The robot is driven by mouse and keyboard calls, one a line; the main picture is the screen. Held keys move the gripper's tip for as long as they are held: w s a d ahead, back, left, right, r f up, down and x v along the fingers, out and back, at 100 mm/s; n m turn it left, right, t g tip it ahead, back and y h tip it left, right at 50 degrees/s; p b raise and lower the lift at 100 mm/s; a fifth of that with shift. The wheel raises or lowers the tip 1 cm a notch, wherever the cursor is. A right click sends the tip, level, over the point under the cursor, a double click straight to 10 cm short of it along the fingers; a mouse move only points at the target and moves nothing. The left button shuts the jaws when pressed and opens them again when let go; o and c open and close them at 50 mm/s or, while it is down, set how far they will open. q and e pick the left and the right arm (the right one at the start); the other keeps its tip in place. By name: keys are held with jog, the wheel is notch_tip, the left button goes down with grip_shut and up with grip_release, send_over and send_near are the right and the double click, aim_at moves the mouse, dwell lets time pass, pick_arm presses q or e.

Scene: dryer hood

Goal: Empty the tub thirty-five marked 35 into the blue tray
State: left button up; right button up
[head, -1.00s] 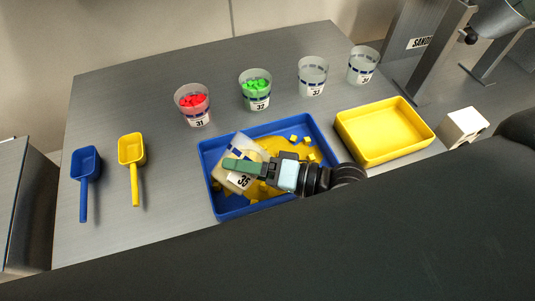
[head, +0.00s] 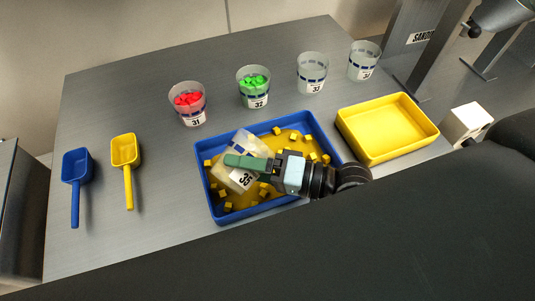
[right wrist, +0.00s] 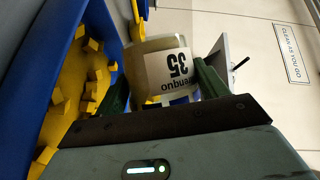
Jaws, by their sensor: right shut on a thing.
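Tub thirty-five (head: 236,178) is tipped over the blue tray (head: 206,207), with its 35 label facing up. It also shows in the right wrist view (right wrist: 158,68), where its label is upside down. My right gripper (head: 243,162) is shut on the tub and holds it tilted inside the tray's outline. In the right wrist view its green fingers (right wrist: 160,88) stand on both sides of the tub. Yellow cubes (head: 307,141) and a yellow layer lie in the blue tray. Whether anything is left inside the tub is hidden. My left gripper is not in view.
Tub 31 (head: 188,104) with red pieces and tub 32 (head: 254,87) with green pieces stand behind the tray, beside clear tubs 33 (head: 312,73) and 34 (head: 363,61). An empty yellow tray (head: 385,128) is right. Blue (head: 76,180) and yellow scoops (head: 126,165) lie left.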

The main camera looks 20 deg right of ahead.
aim_at(256, 151)
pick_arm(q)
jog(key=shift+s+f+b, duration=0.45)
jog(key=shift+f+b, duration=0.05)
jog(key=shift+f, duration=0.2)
pick_arm(e)
jog(key=shift+w+d+r+m, duration=0.35)
jog(key=shift+d+m, duration=0.1)
jog(key=shift+m, duration=0.15)
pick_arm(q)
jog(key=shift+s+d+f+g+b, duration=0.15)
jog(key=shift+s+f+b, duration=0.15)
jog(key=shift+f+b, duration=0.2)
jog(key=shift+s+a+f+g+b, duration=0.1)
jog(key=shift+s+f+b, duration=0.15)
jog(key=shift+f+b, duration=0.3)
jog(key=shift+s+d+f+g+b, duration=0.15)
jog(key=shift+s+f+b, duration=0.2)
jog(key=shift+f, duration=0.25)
pick_arm(e)
jog(key=shift+w+d+r+m+t+y, duration=0.2)
jog(key=shift+d+r+m+t+y, duration=0.25)
jog(key=shift+m, duration=0.6)
jog(key=shift+w+d+r+m+t+y, duration=0.25)
jog(key=shift+r+m+t+y, duration=0.25)
jog(key=shift+m, duration=0.55)
